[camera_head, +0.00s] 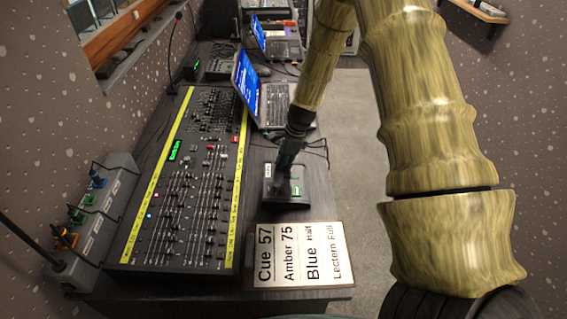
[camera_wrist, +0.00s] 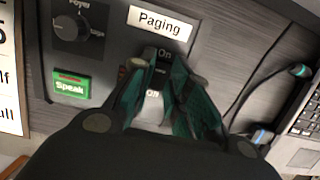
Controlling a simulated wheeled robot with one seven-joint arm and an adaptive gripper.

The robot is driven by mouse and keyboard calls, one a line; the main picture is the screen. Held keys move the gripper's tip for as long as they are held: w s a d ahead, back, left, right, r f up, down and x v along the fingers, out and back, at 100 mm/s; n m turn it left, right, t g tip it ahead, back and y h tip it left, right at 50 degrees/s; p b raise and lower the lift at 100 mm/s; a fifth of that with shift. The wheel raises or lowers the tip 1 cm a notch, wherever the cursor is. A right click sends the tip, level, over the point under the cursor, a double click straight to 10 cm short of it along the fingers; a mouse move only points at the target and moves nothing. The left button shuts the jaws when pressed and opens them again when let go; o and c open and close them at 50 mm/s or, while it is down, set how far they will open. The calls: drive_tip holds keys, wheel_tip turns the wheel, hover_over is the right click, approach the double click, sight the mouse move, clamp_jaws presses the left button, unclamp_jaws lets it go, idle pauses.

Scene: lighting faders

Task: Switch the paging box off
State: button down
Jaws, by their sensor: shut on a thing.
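The paging box (camera_head: 271,190) is a small dark box on the desk, right of the fader console. In the wrist view its dark grey face (camera_wrist: 108,52) carries a white "Paging" label, a round knob (camera_wrist: 72,27) and a green "Speak" button (camera_wrist: 70,87). A switch marked "On" above and "Off" below (camera_wrist: 152,93) sits under the label. My gripper (camera_head: 285,165) reaches down onto the box from above. Its green-lined fingers (camera_wrist: 155,72) are closed in on the switch, between the two markings. The fingers hide most of the switch, so its position cannot be told.
The fader console (camera_head: 195,185) lies to the left. A printed cue sheet (camera_head: 300,255) lies in front of the box. An open laptop (camera_head: 275,100) stands behind it, and cables (camera_wrist: 250,90) run beside the box. A strip with colored connectors (camera_head: 95,215) is at far left.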

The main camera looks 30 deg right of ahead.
drive_tip(key=c, duration=1.4)
unclamp_jaws()
drive_tip(key=shift+o, duration=0.2)
drive_tip(key=shift+r, duration=0.1)
drive_tip(key=v, duration=1.1)
drive_tip(key=shift+r, duration=0.4)
drive_tip(key=shift+d, duration=0.15)
